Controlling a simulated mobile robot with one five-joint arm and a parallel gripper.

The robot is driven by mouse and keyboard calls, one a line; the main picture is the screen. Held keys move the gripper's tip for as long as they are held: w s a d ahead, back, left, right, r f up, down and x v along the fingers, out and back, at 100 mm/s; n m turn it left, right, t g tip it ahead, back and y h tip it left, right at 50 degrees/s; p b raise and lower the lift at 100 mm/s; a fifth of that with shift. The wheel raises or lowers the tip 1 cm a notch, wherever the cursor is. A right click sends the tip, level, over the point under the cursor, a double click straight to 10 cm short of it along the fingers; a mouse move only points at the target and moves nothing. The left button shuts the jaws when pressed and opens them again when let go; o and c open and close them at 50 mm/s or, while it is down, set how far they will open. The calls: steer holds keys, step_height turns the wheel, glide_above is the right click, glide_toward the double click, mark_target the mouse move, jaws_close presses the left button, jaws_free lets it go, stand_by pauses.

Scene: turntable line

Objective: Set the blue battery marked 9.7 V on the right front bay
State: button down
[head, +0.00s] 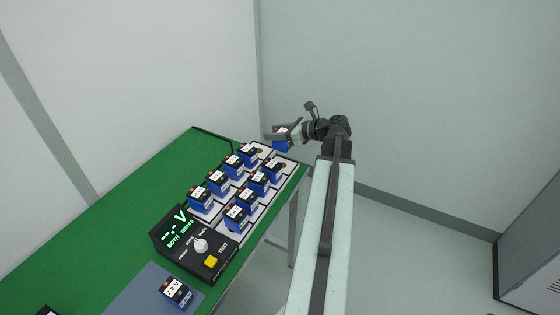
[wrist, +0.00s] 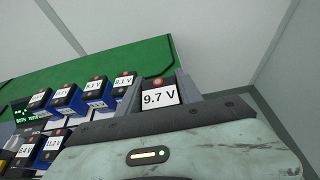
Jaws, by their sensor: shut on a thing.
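My gripper (head: 283,135) is shut on a blue battery (head: 281,144) and holds it above the far right end of the rack. In the wrist view the held battery (wrist: 159,96) shows a white label reading 9.7 V, between the two fingers. The white rack (head: 289,163) stands on the green table with two rows of blue batteries, several in all. A battery marked 9.1 V (wrist: 124,80) stands left of my gripper in the wrist view. The held battery appears clear of the rack.
A black tester (head: 187,245) with a green display, knob and yellow button stands at the rack's near end. A battery marked 7.8 V (head: 175,291) sits on a grey mat (head: 133,292). A grey cabinet (head: 530,255) stands far right.

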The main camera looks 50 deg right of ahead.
mark_target(276, 149)
step_height(276, 149, down, 9)
steer(key=b, duration=0.7)
steer(key=shift+r, duration=0.45)
steer(key=shift+f, duration=0.15)
steer(key=c, duration=0.8)
jaws_free()
steer(key=shift+r+p, duration=0.25)
steer(key=shift+p, duration=0.05)
steer(key=p+v, duration=0.4)
steer(key=v, duration=0.7)
steer(key=shift+s+d, duration=0.1)
steer(key=shift+s, duration=0.4)
